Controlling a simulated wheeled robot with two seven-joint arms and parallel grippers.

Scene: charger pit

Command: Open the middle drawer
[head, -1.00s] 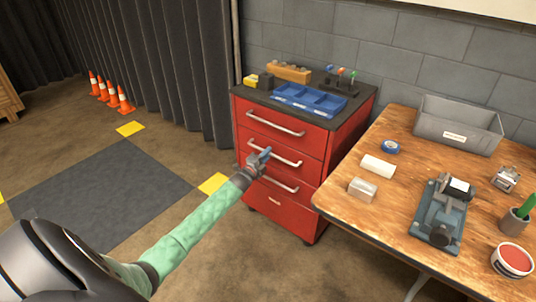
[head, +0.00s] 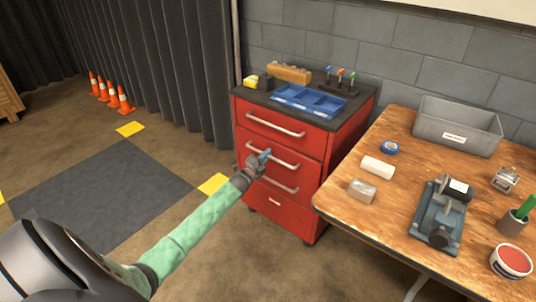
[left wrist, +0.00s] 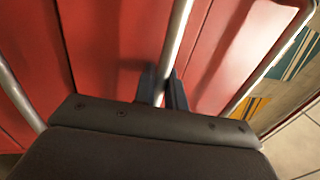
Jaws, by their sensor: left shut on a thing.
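A red drawer cabinet (head: 342,165) stands against the wall in the head view, its drawers stacked with silver bar handles. The middle drawer (head: 308,152) looks flush with the cabinet front. Its handle (head: 286,161) runs across it, partly hidden by my left gripper (head: 263,157). In the left wrist view the same handle (left wrist: 178,38) passes between the dark fingers of my left gripper (left wrist: 164,90), which are shut on it. The handles of the drawers above and below show on either side in that view. My right gripper is not in view.
A blue tray (head: 310,103) and small tools sit on the cabinet top. A wooden workbench (head: 345,205) with a grey bin (head: 455,133) stands close on the right. The floor left of the cabinet is open, with orange cones (head: 111,97) farther back.

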